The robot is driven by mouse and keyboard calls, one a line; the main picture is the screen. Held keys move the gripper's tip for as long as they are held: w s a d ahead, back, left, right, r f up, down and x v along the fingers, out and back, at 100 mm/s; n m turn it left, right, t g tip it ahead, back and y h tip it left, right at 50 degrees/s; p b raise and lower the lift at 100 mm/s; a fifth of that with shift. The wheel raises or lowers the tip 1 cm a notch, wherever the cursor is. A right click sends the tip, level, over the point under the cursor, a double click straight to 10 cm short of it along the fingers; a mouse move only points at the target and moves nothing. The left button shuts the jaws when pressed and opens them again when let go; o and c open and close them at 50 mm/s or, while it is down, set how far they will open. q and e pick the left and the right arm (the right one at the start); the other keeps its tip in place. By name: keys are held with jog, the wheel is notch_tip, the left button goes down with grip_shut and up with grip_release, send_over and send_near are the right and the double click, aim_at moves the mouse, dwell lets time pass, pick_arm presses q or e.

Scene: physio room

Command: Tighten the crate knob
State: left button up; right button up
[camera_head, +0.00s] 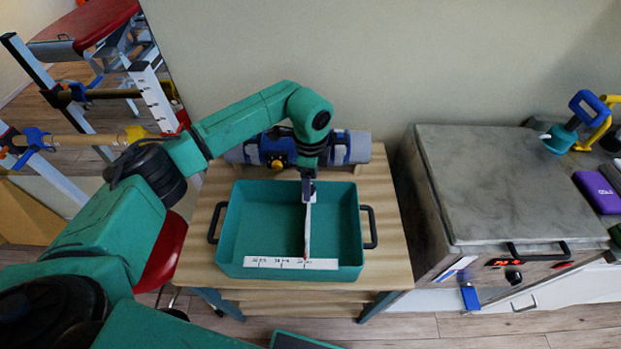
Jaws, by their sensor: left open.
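The teal crate (232,225) sits on a wooden-topped stand, with a black handle on each side. A white label strip (290,263) with dark markings runs along its front edge. A thin pale divider or bar (307,230) runs inside from near the back wall to the strip, right of the middle. My left gripper (308,196) points down at the back wall of the crate, at the bar's far end. Its jaws are open. The crate knob cannot be made out; the gripper may be covering it. My right gripper is out of view.
A rolled grey-blue bundle (352,147) with a black and yellow buckle (278,161) lies behind the crate. A grey-lidded unit (500,185) stands to the right. A red stool (163,255) is at the left. The wall is close behind.

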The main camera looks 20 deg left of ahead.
pick_arm(q)
jog(key=shift+f, duration=0.45)
jog(key=shift+c, duration=0.2)
grip_shut()
